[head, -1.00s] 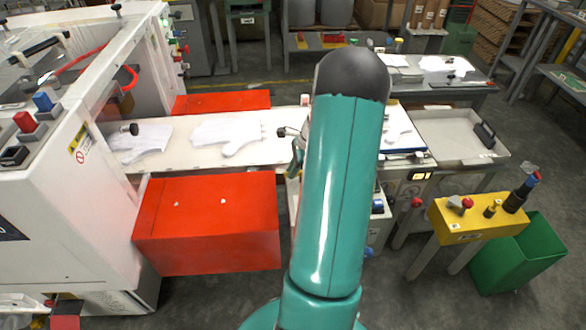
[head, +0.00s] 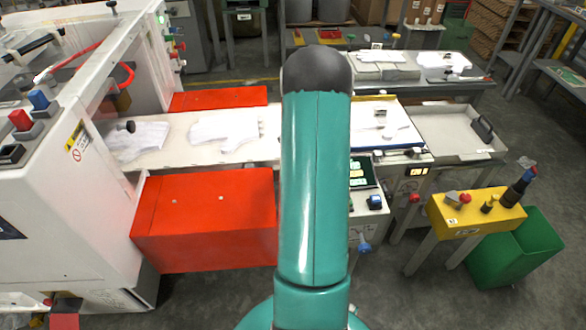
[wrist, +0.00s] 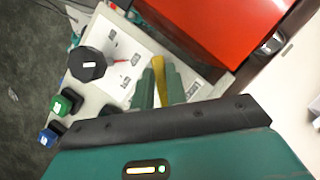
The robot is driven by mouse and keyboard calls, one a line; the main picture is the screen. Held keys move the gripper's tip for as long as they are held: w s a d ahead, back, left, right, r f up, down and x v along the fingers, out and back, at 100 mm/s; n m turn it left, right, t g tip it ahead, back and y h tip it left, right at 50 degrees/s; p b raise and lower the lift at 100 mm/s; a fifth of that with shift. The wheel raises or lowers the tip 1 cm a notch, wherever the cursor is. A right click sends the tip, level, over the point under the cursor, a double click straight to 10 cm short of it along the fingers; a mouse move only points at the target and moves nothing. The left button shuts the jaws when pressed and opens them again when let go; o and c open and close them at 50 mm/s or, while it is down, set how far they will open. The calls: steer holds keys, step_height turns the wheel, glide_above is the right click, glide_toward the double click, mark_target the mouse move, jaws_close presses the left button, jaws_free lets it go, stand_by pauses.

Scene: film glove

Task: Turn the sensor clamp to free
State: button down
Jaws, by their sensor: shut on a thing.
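In the wrist view my gripper (wrist: 160,88) has two green fingers shut on a narrow yellow bar (wrist: 158,66). The bar stands over a pale panel (wrist: 118,58) with printed markings. The bar may be the handle of the sensor clamp, but its lower end is hidden by the fingers and I cannot read a "free" mark. A thin red pointer (wrist: 120,61) lies on the panel left of the bar. In the head view my own arm hides the gripper and the bar.
A black knob (wrist: 87,64), a green button (wrist: 66,102) and a blue button (wrist: 51,134) sit left of the gripper. A red box (wrist: 215,30) stands close beyond the fingers. In the head view a yellow control box (head: 475,214) and green bin (head: 515,255) stand right.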

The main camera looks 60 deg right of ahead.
steer(key=n+g, duration=0.1)
steer(key=n, duration=0.1)
steer(key=s+n, duration=0.1)
steer(key=n, duration=0.1)
steer(key=shift+s+d+n+g+h, duration=0.1)
steer(key=shift+d+n+g+h, duration=0.1)
steer(key=shift+n+g+h, duration=0.15)
steer(key=shift+s+d+n+g+h, duration=0.15)
steer(key=shift+s+n+g, duration=0.15)
steer(key=shift+n, duration=0.6)
steer(key=shift+s+d+n+g+h, duration=0.15)
steer(key=shift+n+g, duration=0.1)
steer(key=shift+n, duration=0.6)
steer(key=c, duration=1.4)
jaws_free()
steer(key=v, duration=1.3)
steer(key=shift+w+r, duration=0.2)
steer(key=shift+r, duration=0.15)
